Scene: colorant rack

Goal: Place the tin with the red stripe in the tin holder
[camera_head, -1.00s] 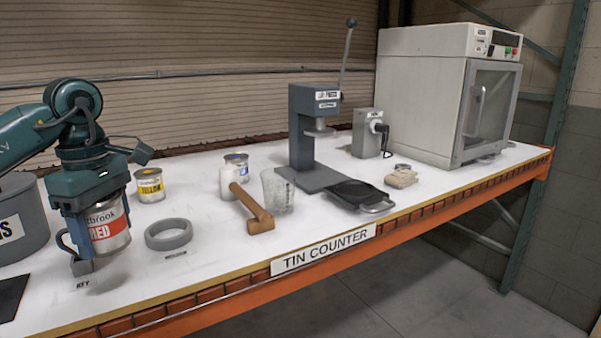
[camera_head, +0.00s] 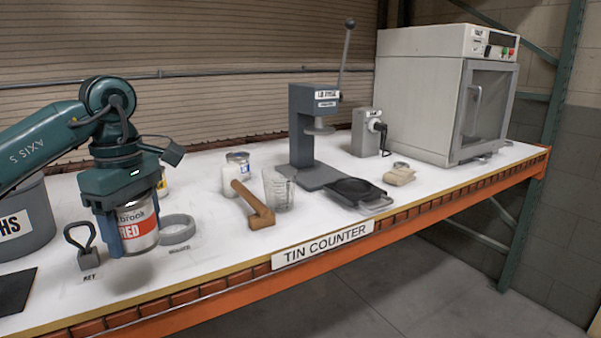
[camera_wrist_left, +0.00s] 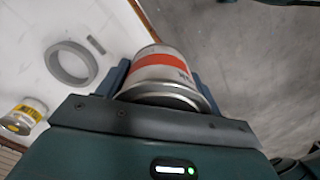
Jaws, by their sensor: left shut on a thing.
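The red-striped tin (camera_head: 138,226) hangs in my left gripper (camera_head: 130,236), which is shut on it from above. The tin is roughly upright and above the counter, with a shadow under it. It also shows in the left wrist view (camera_wrist_left: 162,72) between the fingers. The tin holder, a grey ring (camera_head: 178,230), lies on the counter just right of the tin and partly hidden behind it. The whole empty ring shows in the left wrist view (camera_wrist_left: 72,64), apart from the tin. My right gripper is not in view.
A yellow-labelled tin (camera_wrist_left: 24,116) is mostly hidden behind my left gripper in the head view. A key block (camera_head: 88,258) stands left of the held tin. A wooden mallet (camera_head: 254,208), clear beaker (camera_head: 278,190) and press (camera_head: 303,135) stand farther right.

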